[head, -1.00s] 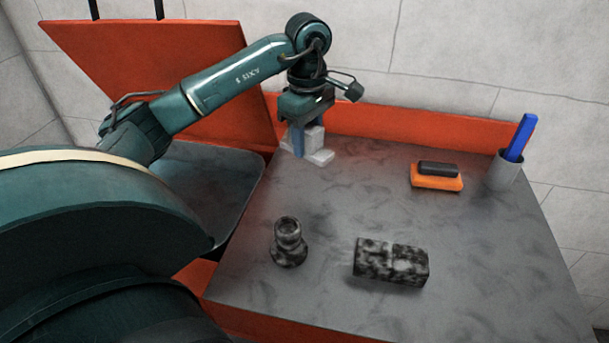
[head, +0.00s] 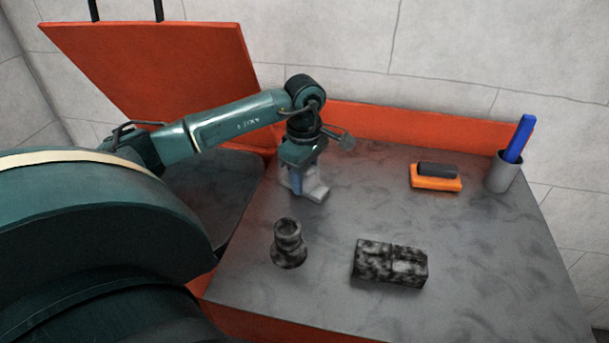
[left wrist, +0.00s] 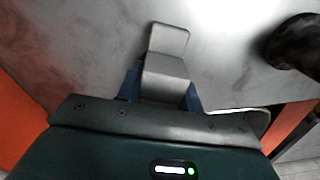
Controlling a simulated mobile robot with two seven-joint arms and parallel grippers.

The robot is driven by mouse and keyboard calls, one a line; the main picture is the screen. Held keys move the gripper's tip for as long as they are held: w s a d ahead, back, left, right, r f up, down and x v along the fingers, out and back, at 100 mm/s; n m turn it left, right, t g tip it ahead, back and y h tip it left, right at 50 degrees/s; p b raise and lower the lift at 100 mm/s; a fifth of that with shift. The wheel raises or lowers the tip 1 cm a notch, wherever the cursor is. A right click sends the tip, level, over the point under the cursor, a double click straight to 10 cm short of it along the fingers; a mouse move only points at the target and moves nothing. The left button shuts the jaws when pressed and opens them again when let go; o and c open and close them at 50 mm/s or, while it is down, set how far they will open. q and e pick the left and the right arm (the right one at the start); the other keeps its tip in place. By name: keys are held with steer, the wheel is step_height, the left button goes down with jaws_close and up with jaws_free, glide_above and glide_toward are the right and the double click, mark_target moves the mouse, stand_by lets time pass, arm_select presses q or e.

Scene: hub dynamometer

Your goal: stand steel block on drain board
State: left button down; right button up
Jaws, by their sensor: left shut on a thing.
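The light grey, stepped steel block (head: 316,191) is between the blue fingers of my left gripper (head: 298,182), which is shut on it. The block is over the grey worktop near its left edge; whether it touches the surface I cannot tell. In the left wrist view the block (left wrist: 167,68) sits between the fingers (left wrist: 161,92), its thinner step pointing away from the palm. A dark grey, round-cornered panel or basin (head: 222,187), possibly the drain board, lies left of the worktop, partly behind my arm. My right gripper is out of view.
On the worktop (head: 330,290) stand a dark mottled stepped cylinder (head: 288,243) and a dark mottled block (head: 390,264). Further back are an orange-based brush (head: 436,184) and a grey cup (head: 502,172) with a blue item. An orange panel (head: 160,70) leans at back left.

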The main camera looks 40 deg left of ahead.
arm_select(q)
steer(key=c, duration=0.9)
jaws_free()
steer(key=shift+f, duration=0.1)
step_height(320, 180, up, 8)
steer(key=shift+f, duration=0.1)
